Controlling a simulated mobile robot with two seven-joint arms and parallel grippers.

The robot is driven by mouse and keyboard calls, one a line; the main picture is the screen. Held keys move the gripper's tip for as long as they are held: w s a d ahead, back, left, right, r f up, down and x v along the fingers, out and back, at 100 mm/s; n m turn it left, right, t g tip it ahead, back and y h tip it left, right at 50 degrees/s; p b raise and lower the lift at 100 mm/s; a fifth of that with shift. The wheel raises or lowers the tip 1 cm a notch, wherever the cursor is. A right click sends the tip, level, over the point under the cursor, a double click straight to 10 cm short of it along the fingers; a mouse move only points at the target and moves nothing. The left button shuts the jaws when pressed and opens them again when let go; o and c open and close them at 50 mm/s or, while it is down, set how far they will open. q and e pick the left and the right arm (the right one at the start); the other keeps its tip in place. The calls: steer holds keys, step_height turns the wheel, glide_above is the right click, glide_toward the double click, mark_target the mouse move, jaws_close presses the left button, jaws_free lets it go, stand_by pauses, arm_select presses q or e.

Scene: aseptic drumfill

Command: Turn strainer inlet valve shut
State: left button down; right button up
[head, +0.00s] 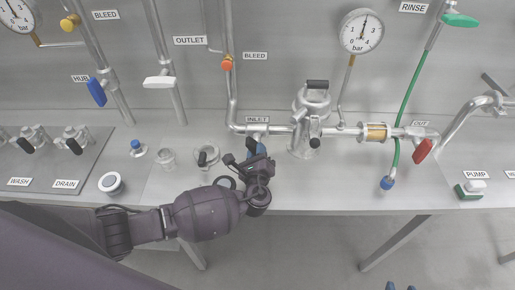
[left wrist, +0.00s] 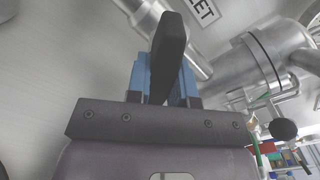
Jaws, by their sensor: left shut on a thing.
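The strainer (head: 308,125) is a steel vessel with a black top handle, standing on the bench right of the INLET label (head: 257,119). The inlet pipe runs into it from the left. My left gripper (head: 257,148) is at the inlet valve, just below that label. In the left wrist view the black valve handle (left wrist: 168,50) stands between its blue fingers, which are shut on it. In the head view my gripper hides most of this handle.
A sight glass (head: 377,132) and a red-handled OUT valve (head: 423,149) lie right of the strainer. A green hose (head: 408,100) hangs beside them. A pressure gauge (head: 362,32) stands above. Open cups and a blue knob (head: 136,145) are on the bench left of my gripper.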

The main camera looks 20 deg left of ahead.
arm_select(q)
steer(key=m, duration=0.3)
steer(key=shift+f+m, duration=0.1)
steer(key=shift+m, duration=0.3)
steer(key=shift+s+a+m, duration=0.1)
steer(key=shift+a+m, duration=0.05)
steer(key=shift+m, duration=1.55)
steer(key=c, duration=1)
jaws_free()
steer(key=v, duration=1)
steer(key=shift+s+b, duration=0.35)
steer(key=shift+s, duration=0.05)
